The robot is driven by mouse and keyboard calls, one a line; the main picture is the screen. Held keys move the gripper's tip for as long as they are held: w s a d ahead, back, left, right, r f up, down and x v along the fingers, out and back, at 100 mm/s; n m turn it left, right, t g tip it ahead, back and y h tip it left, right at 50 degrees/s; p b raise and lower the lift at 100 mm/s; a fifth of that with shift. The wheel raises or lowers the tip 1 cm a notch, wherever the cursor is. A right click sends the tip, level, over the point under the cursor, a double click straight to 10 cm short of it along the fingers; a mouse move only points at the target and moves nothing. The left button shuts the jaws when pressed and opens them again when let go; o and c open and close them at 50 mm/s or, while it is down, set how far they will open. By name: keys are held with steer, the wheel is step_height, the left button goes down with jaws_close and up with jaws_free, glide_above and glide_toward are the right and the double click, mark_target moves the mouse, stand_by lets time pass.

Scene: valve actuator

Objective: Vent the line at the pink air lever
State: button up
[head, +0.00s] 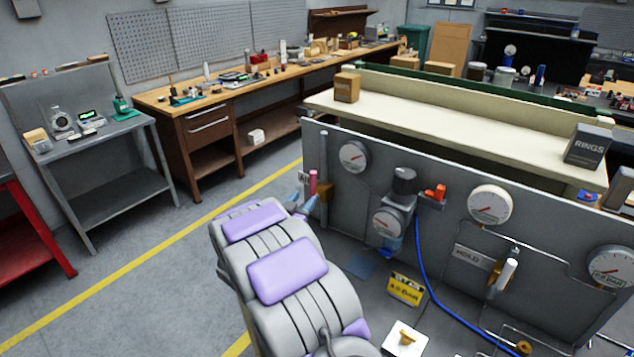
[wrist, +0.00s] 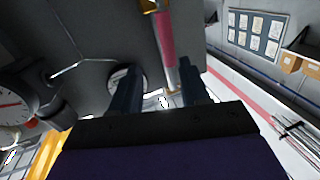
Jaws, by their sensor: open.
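The pink air lever (head: 313,182) stands upright by a brass valve body (head: 325,192) at the left end of the grey panel. In the wrist view the pink lever (wrist: 165,38) runs from the brass part at the top edge down between my dark fingers. My gripper (wrist: 158,70) is open, and the lever lies nearer its right finger. I cannot tell whether that finger touches it. In the head view my gripper (head: 302,204) shows only as bluish fingertips beside the lever; my arm hides the rest.
The panel carries several round gauges, such as this left one (head: 354,156), a regulator (head: 402,195) with a blue hose (head: 424,270), and a HOLD plate (head: 473,258) by a white-handled valve (head: 506,274). Open floor lies left of my arm.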

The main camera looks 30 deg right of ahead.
mark_target(312, 184)
steer(key=b+x, duration=0.1)
steer(key=x, duration=1)
steer(key=shift+w+d+b, duration=0.15)
steer(key=shift+w+b, duration=0.1)
steer(key=shift+b, duration=0.1)
steer(key=shift+w+a+r, duration=0.1)
steer(key=shift+a+r, duration=0.1)
steer(key=shift+a, duration=0.5)
steer(key=shift+a+r, duration=0.2)
steer(key=shift+a, duration=0.5)
steer(key=shift+d+f, duration=0.2)
steer(key=shift+d, duration=0.8)
steer(key=c, duration=0.8)
steer(key=shift+a+f, duration=0.15)
jaws_close()
